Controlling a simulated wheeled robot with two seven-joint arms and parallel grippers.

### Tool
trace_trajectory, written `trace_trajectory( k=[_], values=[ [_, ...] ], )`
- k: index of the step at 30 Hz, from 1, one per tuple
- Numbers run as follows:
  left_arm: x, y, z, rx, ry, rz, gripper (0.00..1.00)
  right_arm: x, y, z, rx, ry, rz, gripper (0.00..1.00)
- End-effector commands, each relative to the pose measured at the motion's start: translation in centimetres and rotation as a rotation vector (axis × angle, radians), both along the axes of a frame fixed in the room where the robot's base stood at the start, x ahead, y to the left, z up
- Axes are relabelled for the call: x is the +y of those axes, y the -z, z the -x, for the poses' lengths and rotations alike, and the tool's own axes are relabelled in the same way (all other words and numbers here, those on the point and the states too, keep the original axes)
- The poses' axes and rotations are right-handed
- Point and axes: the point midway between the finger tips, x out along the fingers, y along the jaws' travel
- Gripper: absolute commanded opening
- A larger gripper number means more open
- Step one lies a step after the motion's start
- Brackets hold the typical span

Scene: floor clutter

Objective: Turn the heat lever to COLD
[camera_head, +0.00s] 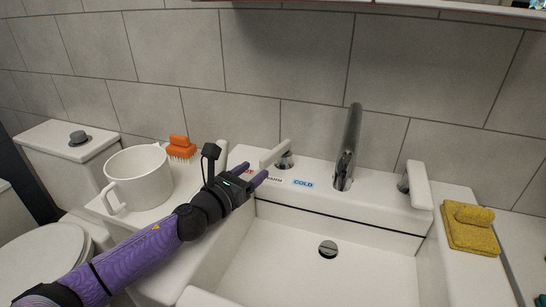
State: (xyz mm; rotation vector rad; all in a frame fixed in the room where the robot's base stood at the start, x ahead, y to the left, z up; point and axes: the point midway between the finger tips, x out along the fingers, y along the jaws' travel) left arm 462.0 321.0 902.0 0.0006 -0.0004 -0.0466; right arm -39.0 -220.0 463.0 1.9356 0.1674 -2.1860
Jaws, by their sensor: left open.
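The heat lever (273,154) is a white handle on a silver base on the sink's back ledge, left of the faucet. Its handle points left and toward the front, on the side away from the blue COLD label (303,184). A WARM label (276,179) is partly visible left of COLD, and a red label further left is mostly hidden behind the fingers. My left gripper (254,172) is open, with purple fingertips just in front and left of the lever. I see a small gap between them and cannot tell whether they touch. My right gripper is out of view.
The silver faucet (348,149) stands right of the lever, with another white handle (418,184) beyond it. A white mug (139,177) and an orange brush (180,148) stand left. The basin (290,260) is empty.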

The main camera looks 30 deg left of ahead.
Motion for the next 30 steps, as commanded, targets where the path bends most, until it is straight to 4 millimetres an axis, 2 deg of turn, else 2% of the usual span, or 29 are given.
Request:
trace_trajectory(
  k=[6, 12, 18, 25, 26, 30],
  values=[
    [-0.1, 0.1, -3.5, -0.002, -0.001, 0.001, 0.59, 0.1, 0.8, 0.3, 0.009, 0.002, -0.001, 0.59],
    [-0.3, 0.1, -6.0, -0.002, -0.001, 0.001, 0.59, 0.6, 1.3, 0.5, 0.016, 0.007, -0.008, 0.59],
    [-0.3, 0.0, -7.0, 0.000, 0.000, 0.000, 0.59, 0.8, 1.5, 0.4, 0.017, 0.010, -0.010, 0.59],
    [-0.3, 0.0, -7.1, 0.000, 0.000, 0.000, 0.59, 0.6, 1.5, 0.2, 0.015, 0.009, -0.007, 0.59],
    [-0.3, 0.0, -7.1, 0.000, 0.000, 0.000, 0.57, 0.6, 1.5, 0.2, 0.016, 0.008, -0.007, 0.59],
    [-0.3, 0.0, -7.1, 0.000, 0.000, 0.000, 0.27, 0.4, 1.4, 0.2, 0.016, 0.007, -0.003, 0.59]
  ],
)
